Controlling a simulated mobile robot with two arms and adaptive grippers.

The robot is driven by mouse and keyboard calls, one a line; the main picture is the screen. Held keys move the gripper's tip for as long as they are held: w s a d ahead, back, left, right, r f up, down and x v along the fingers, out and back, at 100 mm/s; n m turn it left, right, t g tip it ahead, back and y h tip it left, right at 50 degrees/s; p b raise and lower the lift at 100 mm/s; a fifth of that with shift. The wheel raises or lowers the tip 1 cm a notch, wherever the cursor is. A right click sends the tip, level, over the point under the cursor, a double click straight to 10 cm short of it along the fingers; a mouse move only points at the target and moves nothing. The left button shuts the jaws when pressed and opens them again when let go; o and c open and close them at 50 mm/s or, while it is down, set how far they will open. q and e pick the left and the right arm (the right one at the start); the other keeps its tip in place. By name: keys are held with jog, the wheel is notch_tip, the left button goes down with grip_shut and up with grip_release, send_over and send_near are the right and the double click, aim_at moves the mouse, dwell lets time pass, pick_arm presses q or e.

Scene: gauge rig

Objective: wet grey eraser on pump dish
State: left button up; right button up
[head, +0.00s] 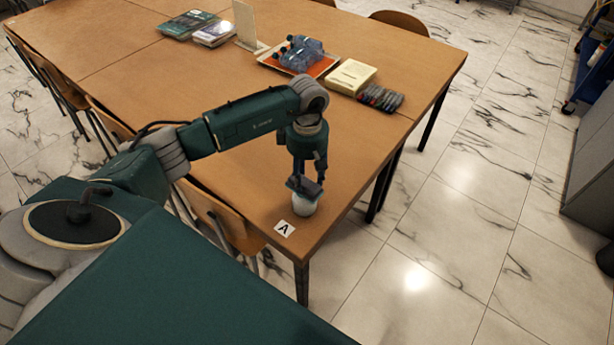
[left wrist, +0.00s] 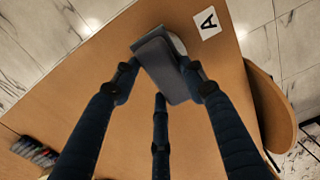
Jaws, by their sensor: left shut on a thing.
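My left gripper (head: 306,172) points down over the near corner of the table (head: 255,200) and is shut on the grey eraser (head: 303,187). In the left wrist view the eraser (left wrist: 163,68) sits between the fingers (left wrist: 160,82), with a blue-grey edge along one side. The white pump dish (head: 304,207) stands directly under the eraser, mostly hidden by it. Only a pale rim of the dish (left wrist: 180,45) shows in the left wrist view. I cannot tell whether the eraser touches the dish. My right gripper is not in view.
A card marked A (head: 284,228) lies beside the dish. Farther back are markers (head: 380,97), a cream book (head: 351,76), an orange tray (head: 318,68) with a blue object (head: 303,54), an upright stand (head: 245,22) and books (head: 190,24). The middle tabletop is clear.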

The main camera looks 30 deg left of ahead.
aim_at(307, 180)
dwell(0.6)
pick_arm(q)
jog(key=shift+r+p, duration=1)
jog(key=shift+r, duration=0.65)
jog(key=shift+r+p, duration=0.85)
jog(key=shift+r, duration=1)
